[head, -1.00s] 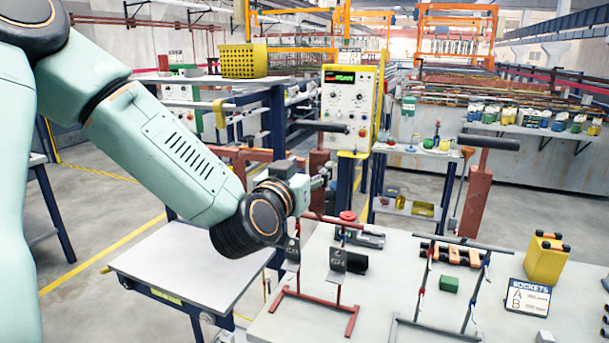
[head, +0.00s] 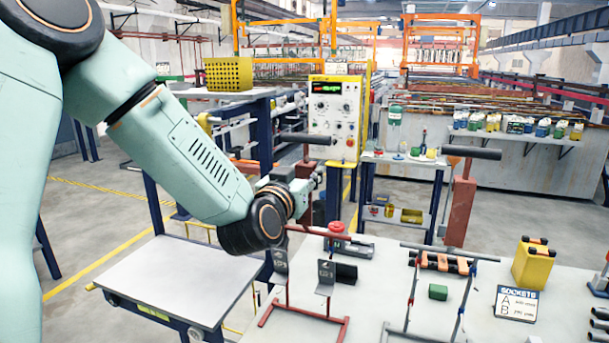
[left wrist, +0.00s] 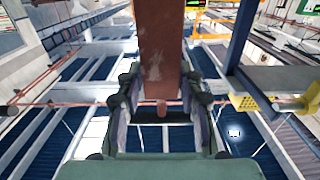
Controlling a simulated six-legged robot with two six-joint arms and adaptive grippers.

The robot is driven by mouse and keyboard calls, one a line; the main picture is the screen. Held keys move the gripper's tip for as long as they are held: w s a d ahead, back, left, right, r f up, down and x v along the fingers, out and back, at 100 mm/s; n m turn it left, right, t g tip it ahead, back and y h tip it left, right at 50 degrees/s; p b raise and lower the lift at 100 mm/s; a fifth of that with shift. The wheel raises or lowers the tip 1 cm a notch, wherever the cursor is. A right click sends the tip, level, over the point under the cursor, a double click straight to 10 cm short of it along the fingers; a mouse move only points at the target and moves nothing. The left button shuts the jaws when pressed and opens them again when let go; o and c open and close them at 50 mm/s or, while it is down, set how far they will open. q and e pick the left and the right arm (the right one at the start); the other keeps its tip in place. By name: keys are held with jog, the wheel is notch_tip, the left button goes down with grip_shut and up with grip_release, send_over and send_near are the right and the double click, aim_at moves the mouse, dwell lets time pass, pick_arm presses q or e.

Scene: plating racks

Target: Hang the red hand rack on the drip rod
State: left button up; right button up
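The red hand rack (head: 303,320) stands upright on the white table, with grey plates (head: 326,278) hanging at its red top bar. Dark horizontal bars top two rust-red posts, one behind my gripper (head: 307,138) and one further right (head: 471,152); which is the drip rod is unclear. My right gripper is out of view.
A second rack (head: 411,290) with a grey bar stands right on the table, near a green block (head: 438,292), a yellow jug (head: 533,262) and a SOCKETS sign (head: 517,303). A grey side table (head: 180,280) at left has a clear top. A control panel (head: 333,115) stands behind.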

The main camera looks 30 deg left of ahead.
pick_arm(q)
jog(key=shift+s+a, duration=0.1)
jog(key=shift+a, duration=0.15)
jog(key=shift+c, duration=1.4)
jog(key=shift+d, duration=0.3)
grip_shut()
jog(key=shift+a, duration=0.15)
jog(key=shift+o, duration=1)
grip_release()
grip_shut()
jog(key=shift+r, duration=0.25)
